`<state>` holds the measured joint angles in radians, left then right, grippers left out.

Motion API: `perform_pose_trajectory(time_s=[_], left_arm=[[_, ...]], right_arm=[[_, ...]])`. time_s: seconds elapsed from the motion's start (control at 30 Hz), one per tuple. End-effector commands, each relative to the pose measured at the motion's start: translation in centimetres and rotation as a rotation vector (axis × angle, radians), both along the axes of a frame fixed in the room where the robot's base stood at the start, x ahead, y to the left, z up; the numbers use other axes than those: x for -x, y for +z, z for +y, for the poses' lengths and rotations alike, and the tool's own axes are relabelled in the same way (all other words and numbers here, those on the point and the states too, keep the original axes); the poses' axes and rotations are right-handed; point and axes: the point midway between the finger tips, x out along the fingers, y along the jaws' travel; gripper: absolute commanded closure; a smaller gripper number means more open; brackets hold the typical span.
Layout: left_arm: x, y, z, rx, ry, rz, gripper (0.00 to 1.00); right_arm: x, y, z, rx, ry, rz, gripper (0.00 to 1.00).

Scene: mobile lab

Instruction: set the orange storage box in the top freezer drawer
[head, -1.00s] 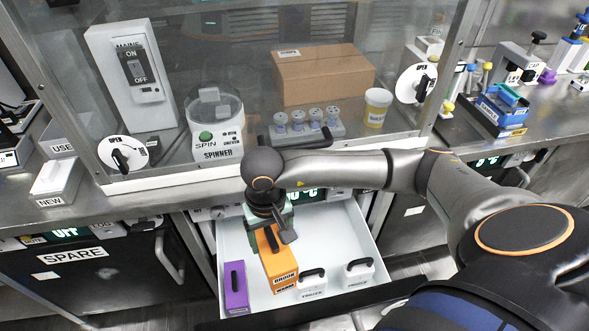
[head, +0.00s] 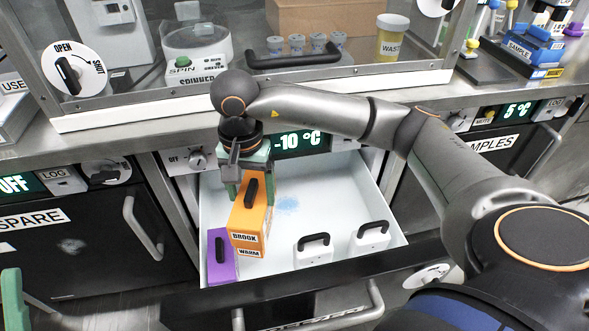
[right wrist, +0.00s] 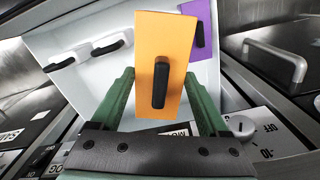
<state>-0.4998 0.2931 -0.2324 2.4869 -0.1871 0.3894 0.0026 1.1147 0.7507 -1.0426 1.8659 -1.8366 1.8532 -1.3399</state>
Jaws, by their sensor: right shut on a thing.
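My right gripper (head: 250,183) is shut on the orange storage box (head: 247,222), labelled BROOK and WARM, with a black handle on top. The box is upright, inside or just above the left part of the open white freezer drawer (head: 335,200) under the -10 °C display. I cannot tell whether its base touches the drawer floor. In the right wrist view the orange box (right wrist: 166,50) sits between the green fingers (right wrist: 158,92). A green part of my left gripper (head: 12,300) shows at the left edge; its jaws are not clear.
A purple box (head: 221,262) stands in the drawer's front left corner, partly overlapped by the orange box. Two white boxes with black handles, the left one (head: 313,252) and the right one (head: 371,237), stand at the front right. The drawer's middle and back right are free, with a bluish patch.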

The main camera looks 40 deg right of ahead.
Motion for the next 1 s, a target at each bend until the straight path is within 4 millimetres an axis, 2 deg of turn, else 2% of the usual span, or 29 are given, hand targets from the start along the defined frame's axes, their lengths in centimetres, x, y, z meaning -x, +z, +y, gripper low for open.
perform_pose_trajectory(time_s=[0.17, 0.27, 0.5, 0.7, 1.0], left_arm=[[1.0, 0.1, -0.1, 0.004, -0.015, -0.057, 0.5], [1.1, -0.4, -0.2, 0.007, -0.021, -0.06, 0.5], [1.0, -2.6, -0.4, 0.023, -0.041, -0.039, 0.5], [0.9, -4.0, -0.5, 0.011, -0.037, -0.034, 0.5], [0.9, -4.8, -0.6, 0.003, -0.035, -0.034, 0.5]], right_arm=[[-0.2, -0.8, 0.0, -0.001, -0.029, -0.002, 1.0], [-0.2, -2.3, 0.0, -0.001, -0.033, 0.003, 1.0], [-0.1, -8.7, 0.0, 0.0, -0.032, 0.004, 1.0], [-0.2, -12.5, 0.0, -0.001, -0.03, 0.0, 1.0], [-0.2, -14.8, 0.0, -0.001, -0.031, 0.001, 1.0]])
